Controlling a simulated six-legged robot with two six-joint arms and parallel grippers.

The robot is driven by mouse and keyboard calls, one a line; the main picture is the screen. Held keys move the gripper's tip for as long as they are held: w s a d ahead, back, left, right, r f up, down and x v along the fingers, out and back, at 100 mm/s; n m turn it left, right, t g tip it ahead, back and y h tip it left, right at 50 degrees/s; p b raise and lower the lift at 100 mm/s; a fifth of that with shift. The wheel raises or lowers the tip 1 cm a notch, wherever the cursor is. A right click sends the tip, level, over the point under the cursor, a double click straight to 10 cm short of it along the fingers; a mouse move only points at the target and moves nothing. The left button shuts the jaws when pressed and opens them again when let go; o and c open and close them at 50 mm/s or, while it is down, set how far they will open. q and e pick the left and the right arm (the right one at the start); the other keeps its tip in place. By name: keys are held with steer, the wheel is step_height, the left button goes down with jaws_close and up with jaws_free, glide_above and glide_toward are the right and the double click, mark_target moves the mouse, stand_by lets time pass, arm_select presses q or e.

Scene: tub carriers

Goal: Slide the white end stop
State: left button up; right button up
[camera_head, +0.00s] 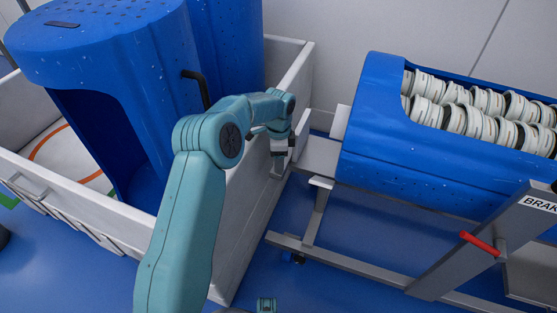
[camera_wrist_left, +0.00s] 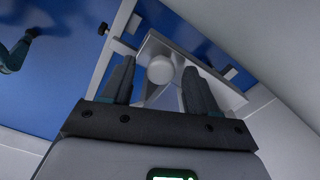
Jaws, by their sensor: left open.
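The white end stop appears to be the pale plate (camera_head: 340,122) at the left end of the blue tub on the metal stand. The left wrist view shows a pale plate with a round white knob (camera_wrist_left: 160,70) on it; I cannot tell for certain that it is the same part. My left gripper (camera_head: 281,165) is open, pointing down between the white bin and the stand. In the left wrist view its two fingers (camera_wrist_left: 158,82) stand on either side of the knob, with no clear contact.
The blue tub (camera_head: 430,170) holds rows of white rings and lies on a grey frame (camera_head: 350,262). A red brake handle (camera_head: 478,242) is at the right. A white bin (camera_head: 232,240) with tall blue tubs (camera_head: 130,75) stands close left of my gripper.

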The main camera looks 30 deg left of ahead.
arm_select(q)
steer(key=shift+f, duration=0.1)
jaws_close()
steer(key=w+d+p, duration=0.2)
steer(key=d, duration=0.6)
steer(key=shift+d, duration=0.15)
jaws_free()
